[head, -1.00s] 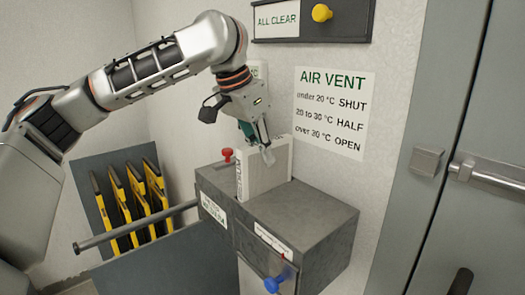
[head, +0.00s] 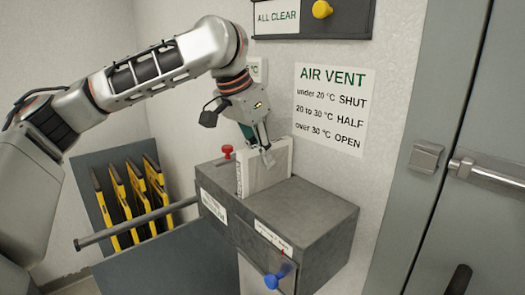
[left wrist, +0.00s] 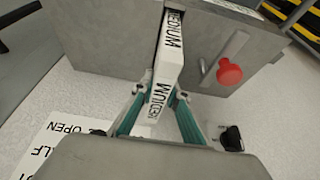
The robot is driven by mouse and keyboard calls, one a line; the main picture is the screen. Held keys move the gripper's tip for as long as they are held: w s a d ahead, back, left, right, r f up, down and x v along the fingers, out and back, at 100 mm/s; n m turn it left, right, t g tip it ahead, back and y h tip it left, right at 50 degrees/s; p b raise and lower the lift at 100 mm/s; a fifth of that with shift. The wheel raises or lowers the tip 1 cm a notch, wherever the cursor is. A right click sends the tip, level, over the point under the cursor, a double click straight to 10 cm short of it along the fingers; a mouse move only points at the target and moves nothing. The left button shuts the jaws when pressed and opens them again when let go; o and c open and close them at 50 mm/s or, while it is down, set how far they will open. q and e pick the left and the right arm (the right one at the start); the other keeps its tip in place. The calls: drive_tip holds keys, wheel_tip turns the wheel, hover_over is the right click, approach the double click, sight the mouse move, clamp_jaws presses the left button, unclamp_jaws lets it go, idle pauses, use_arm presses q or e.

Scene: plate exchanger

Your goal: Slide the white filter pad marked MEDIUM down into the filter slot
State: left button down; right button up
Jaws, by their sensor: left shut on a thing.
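The white filter pad (head: 270,173) stands upright in the top of the grey box (head: 310,210), its lower part hidden inside the filter slot. A good part of it stands above the box. My left gripper (head: 266,155) comes from above and is shut on the pad's upper part. In the left wrist view the pad (left wrist: 172,60) shows MEDIUM on two of its narrow edges, with my left gripper's fingers (left wrist: 166,88) on either side of it. My right gripper is not in view.
A red knob (head: 228,151) stands on the box beside the pad, and a blue knob (head: 272,281) is on its front. Yellow-edged plates (head: 125,200) stand in a rack at left. An AIR VENT sign (head: 330,110) hangs behind; a grey door (head: 450,130) is at right.

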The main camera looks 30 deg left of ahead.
sight(262, 175)
use_arm(q)
drive_tip(key=shift+f, duration=2.5)
drive_tip(key=c, duration=1.9)
unclamp_jaws()
drive_tip(key=shift+f, duration=0.1)
drive_tip(key=shift+s, duration=0.1)
drive_tip(key=shift+r, duration=4.6)
